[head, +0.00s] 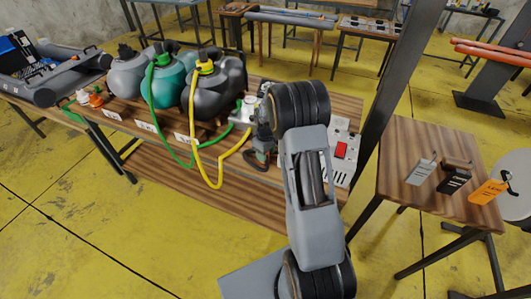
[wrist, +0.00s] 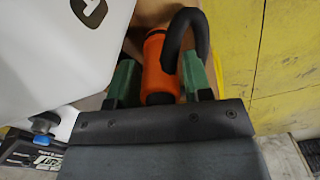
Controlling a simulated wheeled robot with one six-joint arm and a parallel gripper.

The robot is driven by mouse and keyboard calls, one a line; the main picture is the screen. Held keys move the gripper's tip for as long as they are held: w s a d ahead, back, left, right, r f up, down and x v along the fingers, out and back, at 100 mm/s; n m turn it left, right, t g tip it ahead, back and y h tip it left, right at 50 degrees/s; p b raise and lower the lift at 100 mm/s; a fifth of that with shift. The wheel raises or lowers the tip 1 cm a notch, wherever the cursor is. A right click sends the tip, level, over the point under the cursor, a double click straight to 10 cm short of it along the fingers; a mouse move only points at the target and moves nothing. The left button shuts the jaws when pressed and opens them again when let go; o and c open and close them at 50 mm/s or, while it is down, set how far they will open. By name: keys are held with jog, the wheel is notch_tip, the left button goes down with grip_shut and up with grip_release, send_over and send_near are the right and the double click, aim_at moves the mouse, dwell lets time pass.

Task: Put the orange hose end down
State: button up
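The orange hose end (wrist: 157,70) stands between the two green fingers of my gripper (wrist: 160,75) in the wrist view. Both fingers lie against its sides, so the gripper looks shut on it. A black hose (wrist: 180,32) curves over its upper right side. In the head view my gripper (head: 262,152) is low at the right part of the long wooden table (head: 235,180), partly hidden behind my arm. Whether the hose end touches the table cannot be told.
Grey and green tanks (head: 172,82) with a green hose (head: 172,148) and a yellow hose (head: 206,165) stand left of my gripper. A panel with a red switch (head: 341,150) is to the right. A white body (wrist: 60,50) is close on the left in the wrist view.

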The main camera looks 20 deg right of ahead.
jog(key=shift+o, duration=1.2)
jog(key=shift+r, duration=0.1)
notch_tip(320, 180, up, 11)
jog(key=shift+r+b, duration=0.1)
jog(key=shift+b, duration=0.35)
jog(key=s+a+r+m+t, duration=0.1)
jog(key=s+a+r, duration=0.1)
jog(key=s, duration=0.5)
jog(key=s+a+r+m+t, duration=0.1)
jog(key=s+a+r+m, duration=0.1)
jog(key=s+a, duration=0.3)
jog(key=s+a+r+m+t, duration=0.2)
jog(key=s+a+r, duration=0.2)
jog(key=s, duration=0.6)
jog(key=shift+d, duration=0.1)
